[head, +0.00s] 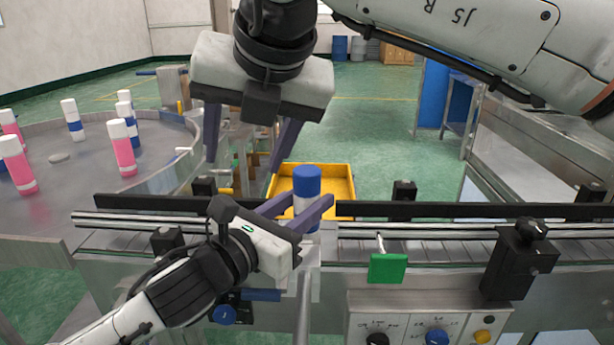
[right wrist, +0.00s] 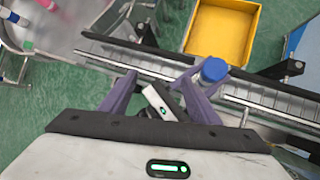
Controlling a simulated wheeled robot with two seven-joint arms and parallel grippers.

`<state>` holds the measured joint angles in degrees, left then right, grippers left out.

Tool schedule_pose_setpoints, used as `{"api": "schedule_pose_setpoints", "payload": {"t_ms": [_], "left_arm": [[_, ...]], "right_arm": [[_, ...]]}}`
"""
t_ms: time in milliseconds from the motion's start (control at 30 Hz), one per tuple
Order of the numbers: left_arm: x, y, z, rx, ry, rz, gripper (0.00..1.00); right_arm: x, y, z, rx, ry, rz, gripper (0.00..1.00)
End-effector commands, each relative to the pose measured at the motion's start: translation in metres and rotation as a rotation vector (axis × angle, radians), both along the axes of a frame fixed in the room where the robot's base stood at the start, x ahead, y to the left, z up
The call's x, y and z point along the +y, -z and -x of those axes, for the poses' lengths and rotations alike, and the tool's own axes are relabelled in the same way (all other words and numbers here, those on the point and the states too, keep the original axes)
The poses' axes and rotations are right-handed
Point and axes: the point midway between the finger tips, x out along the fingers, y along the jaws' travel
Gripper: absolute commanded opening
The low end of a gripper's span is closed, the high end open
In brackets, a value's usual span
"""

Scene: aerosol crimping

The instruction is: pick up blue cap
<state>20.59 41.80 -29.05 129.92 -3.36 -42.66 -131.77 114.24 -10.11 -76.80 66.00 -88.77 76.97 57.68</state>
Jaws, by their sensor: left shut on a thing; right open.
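The blue cap (head: 307,178) sits on top of an upright white can (head: 306,209) at the conveyor. The cap also shows from above in the right wrist view (right wrist: 215,69). My left gripper (head: 310,203) is shut on the can, with its purple fingers on either side of the body just below the cap. My right gripper (head: 243,163) is open and empty, pointing down, above and to the left of the cap in the head view. Its fingers do not touch the cap. The lower part of the can is partly hidden by the left fingers.
The conveyor (head: 440,231) with black side rails runs across the front. A yellow bin (head: 340,182) lies behind the can. A round metal table (head: 80,185) at left holds several pink or blue-and-white cans. A green plate (head: 388,268) and control box (head: 430,310) are at the front.

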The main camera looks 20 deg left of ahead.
Motion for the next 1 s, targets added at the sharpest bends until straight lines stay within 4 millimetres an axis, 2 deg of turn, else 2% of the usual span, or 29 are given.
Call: {"api": "schedule_pose_setpoints", "payload": {"t_ms": [33,100,200,300,600,867,1000], "left_arm": [[0.0,0.001,0.0,0.001,0.0,0.0,0.09],[0.0,0.001,0.0,0.001,0.0,0.0,0.09],[0.0,0.001,0.0,0.001,0.0,0.0,0.09],[0.0,0.001,0.0,0.001,0.0,0.0,0.09],[0.0,0.0,0.0,0.001,0.0,0.0,0.09],[0.0,0.0,0.0,0.001,0.0,0.0,0.09],[0.0,0.0,0.0,0.001,0.0,0.0,0.09]], "right_arm": [[-0.017,-0.011,-0.008,-0.039,0.052,0.066,0.56],[-0.038,-0.021,-0.015,-0.072,0.113,0.138,0.56],[-0.057,-0.032,-0.021,-0.1,0.174,0.202,0.56],[-0.066,-0.032,-0.026,-0.11,0.203,0.231,0.56],[-0.06,0.009,-0.051,-0.11,0.205,0.237,0.56],[-0.058,0.024,-0.06,-0.111,0.206,0.235,0.56],[-0.057,0.037,-0.069,-0.109,0.205,0.236,0.56]]}}
